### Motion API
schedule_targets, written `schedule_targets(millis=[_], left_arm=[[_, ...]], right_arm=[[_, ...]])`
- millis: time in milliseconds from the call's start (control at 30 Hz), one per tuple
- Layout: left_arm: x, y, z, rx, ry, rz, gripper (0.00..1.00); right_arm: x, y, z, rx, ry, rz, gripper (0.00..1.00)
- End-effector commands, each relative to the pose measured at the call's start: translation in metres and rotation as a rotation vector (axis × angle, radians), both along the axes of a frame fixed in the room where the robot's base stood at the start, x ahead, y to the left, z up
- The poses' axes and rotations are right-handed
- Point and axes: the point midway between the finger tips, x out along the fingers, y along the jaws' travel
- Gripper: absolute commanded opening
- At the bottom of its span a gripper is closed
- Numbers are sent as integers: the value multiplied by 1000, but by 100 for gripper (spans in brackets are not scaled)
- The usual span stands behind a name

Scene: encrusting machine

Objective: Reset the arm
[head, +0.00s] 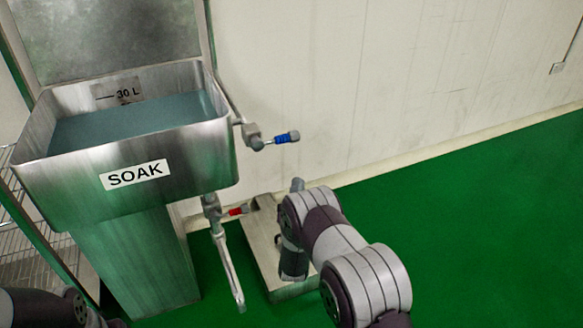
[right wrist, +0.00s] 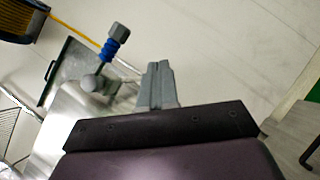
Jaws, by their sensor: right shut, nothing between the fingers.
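My right arm reaches in from the lower right in the head view, beside the steel SOAK sink. My right gripper (head: 297,185) is partly hidden behind my own arm there. In the right wrist view its two grey fingers (right wrist: 158,72) are together with nothing between them. The blue-handled valve (head: 287,137) sticks out from the sink's right side, apart from the gripper; it also shows in the right wrist view (right wrist: 112,48). Part of my left arm shows at the lower left of the head view, but its gripper is out of view.
The SOAK sink (head: 205,152) holds bluish liquid near its 30 L mark. A red-handled valve (head: 238,211) with a down pipe is under it. A low steel platform (head: 262,250) stands on the green floor. A wire rack (head: 22,235) is at left. The floor at right (head: 470,220) is clear.

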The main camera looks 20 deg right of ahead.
Motion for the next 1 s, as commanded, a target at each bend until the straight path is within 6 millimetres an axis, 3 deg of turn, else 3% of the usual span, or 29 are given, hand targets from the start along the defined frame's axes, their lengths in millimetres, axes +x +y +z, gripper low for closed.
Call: schedule_targets(millis=[200, 433, 500, 567, 633, 700, 767, 867, 1000], left_arm=[[0, 0, 9, 0, 1, 0, 48], [0, 0, 9, 0, 2, 0, 48], [0, 0, 8, 0, 2, 0, 48], [0, 0, 8, 0, 2, 0, 48], [0, 0, 8, 0, 2, 0, 48], [0, 0, 9, 0, 1, 0, 48], [0, 0, 9, 0, 2, 0, 48], [0, 0, 9, 0, 1, 0, 48], [0, 0, 8, 0, 1, 0, 48]], right_arm=[[-32, 4, -20, -1, 1, 0, 0], [-38, 4, -24, 8, -4, 4, 0], [-36, 4, -29, 80, -12, 31, 0], [-30, 3, -51, 258, 32, 84, 0], [-33, 7, -108, 603, 187, 130, 0], [-46, 20, -152, 1025, 349, 94, 0], [-66, 37, -170, 1363, 457, -18, 0], [-121, 64, -164, 1790, 576, -334, 0], [-211, 84, -112, 2049, 605, -833, 0]])
